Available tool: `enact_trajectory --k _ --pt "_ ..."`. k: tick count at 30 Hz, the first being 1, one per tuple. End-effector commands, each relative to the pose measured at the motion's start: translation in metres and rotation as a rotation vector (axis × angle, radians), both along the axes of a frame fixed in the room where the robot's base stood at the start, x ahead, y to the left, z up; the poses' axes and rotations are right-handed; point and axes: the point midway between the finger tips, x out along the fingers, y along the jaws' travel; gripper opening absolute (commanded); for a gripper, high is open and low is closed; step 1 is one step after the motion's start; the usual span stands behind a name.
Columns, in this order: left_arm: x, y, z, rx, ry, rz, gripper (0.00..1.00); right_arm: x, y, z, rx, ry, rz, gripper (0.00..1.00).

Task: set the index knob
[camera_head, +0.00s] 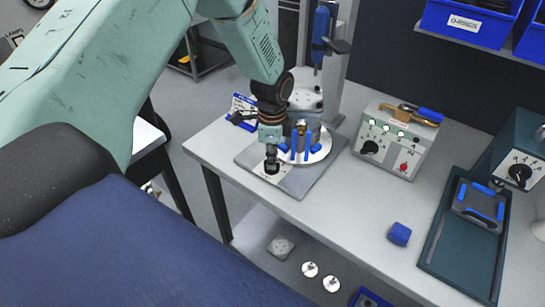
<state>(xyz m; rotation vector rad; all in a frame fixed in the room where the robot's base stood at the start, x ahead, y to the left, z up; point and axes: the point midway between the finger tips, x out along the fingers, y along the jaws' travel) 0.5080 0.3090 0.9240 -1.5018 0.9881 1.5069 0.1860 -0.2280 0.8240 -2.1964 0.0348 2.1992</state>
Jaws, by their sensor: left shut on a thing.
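The index knob (271,168) is a small black knob on a pale dial at the front left of a grey fixture plate (303,190). My left gripper (271,155) reaches down from above and is shut on the knob. The gripper hides much of the knob, so I cannot tell its setting. A round table (318,154) with blue clamps and a brass-coloured part stands on the same plate, just right of my gripper. My right gripper is not in view.
A control box (393,140) with green lights, a dial and a red knob stands to the right. A blue block (399,234) lies near the front edge. A dark green tray (464,255) is at the far right. A blue screwdriver (320,35) hangs behind. The bench between is clear.

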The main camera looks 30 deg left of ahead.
Motion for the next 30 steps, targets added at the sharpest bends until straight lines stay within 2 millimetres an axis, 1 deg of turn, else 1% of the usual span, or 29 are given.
enact_trajectory --k 1,9,23,24,30 --pt "0.0025 0.0008 0.0024 0.001 -0.007 -0.021 0.00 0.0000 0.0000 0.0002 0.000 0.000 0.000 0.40" --pt "0.0029 0.0008 0.0027 0.001 -0.008 -0.086 0.00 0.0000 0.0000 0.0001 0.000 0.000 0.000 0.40" --pt "0.0035 0.0010 0.0031 0.001 -0.009 -0.096 0.00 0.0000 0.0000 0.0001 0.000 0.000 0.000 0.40" --pt "0.0036 0.0010 0.0031 0.002 -0.010 -0.096 0.15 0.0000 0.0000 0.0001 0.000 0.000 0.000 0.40" --pt "0.0023 0.0007 0.0019 0.000 -0.006 -0.095 0.32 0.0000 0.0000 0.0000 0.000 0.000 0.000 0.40"
